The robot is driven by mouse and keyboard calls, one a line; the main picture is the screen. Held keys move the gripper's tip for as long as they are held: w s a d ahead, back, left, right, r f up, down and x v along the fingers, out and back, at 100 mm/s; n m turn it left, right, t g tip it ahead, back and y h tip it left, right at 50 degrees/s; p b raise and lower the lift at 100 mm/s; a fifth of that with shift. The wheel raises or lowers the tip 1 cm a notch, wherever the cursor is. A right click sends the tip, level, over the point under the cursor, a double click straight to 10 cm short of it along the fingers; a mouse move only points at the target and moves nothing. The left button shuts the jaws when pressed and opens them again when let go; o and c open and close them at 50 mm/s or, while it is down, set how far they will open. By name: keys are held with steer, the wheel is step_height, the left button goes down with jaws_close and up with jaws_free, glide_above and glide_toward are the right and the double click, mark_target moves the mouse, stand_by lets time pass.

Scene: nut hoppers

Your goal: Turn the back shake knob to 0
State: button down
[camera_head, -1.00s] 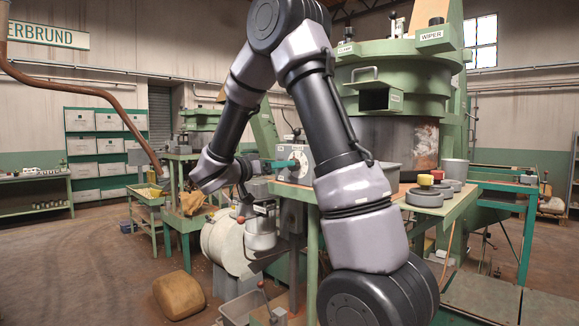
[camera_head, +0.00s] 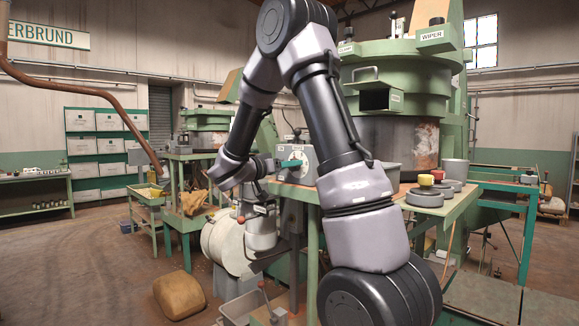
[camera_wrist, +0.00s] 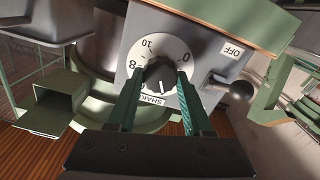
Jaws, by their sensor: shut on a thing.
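The shake knob (camera_wrist: 160,73) is a dark knob on a round white dial (camera_wrist: 148,50), fixed to a grey box (camera_wrist: 208,45). The dial shows 10, 8 and 0, with a SHAKE label below, upside down in the wrist view. I cannot clearly read where the knob points. My gripper (camera_wrist: 160,76) has its two green fingers on either side of the knob, shut on it. In the head view the dial (camera_head: 293,161) faces left, with my gripper (camera_head: 273,166) against it; the knob is hidden there.
A lever with a dark ball (camera_wrist: 241,90) sticks out beside the box, near an OFF label (camera_wrist: 231,49). A green spout (camera_wrist: 55,105) is at the left of the wrist view. Grey weights (camera_head: 425,196) lie on the green table at right. A sack (camera_head: 179,294) lies on the floor.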

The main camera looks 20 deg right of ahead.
steer(key=shift+n, duration=0.3)
steer(key=n, duration=2)
steer(key=shift+w+a+f, duration=0.1)
steer(key=shift+f, duration=0.2)
steer(key=shift+n, duration=0.4)
steer(key=shift+c, duration=1.5)
jaws_free()
steer(key=v, duration=1)
steer(key=shift+a, duration=0.4)
